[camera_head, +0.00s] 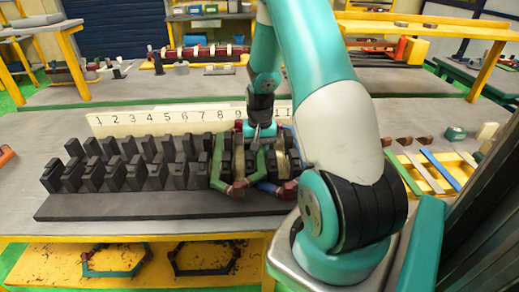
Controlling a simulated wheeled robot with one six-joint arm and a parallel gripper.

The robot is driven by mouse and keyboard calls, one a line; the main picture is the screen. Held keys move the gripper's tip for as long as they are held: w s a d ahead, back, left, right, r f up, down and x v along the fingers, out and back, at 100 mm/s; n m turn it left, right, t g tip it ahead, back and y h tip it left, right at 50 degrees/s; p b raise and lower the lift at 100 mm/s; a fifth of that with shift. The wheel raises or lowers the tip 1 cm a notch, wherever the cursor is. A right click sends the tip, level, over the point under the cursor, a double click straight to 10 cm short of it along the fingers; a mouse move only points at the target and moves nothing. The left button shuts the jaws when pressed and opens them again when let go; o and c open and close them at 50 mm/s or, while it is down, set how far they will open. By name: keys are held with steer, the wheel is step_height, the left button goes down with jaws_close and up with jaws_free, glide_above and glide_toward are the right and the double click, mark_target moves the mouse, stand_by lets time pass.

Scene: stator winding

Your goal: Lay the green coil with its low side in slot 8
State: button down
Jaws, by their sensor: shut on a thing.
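The stator is a dark block (110,208) with two rows of black teeth, and a white number strip (165,116) stands behind it. The green coil (217,160) has one long side at the teeth below the number 8. Its red-brown front end (237,189) sticks out over the block's front. My gripper (261,133) is shut on the green coil's other side, to the right, above the teeth. I cannot tell how deep the left side sits in the slot. A blue coil (268,187) lies just right of it, partly hidden by my arm.
A wooden rack (408,173) with coloured strips stands right of the stator. My arm hides the stator's right end. The table left of the stator is clear.

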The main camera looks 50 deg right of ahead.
steer(key=shift+f, duration=0.2)
stand_by(0.4)
steer(key=c, duration=0.8)
jaws_free()
steer(key=shift+r, duration=0.2)
steer(key=shift+r+p, duration=0.6)
steer(key=shift+r, duration=0.05)
step_height(320, 180, up, 7)
steer(key=p, duration=0.6)
steer(key=shift+r, duration=0.2)
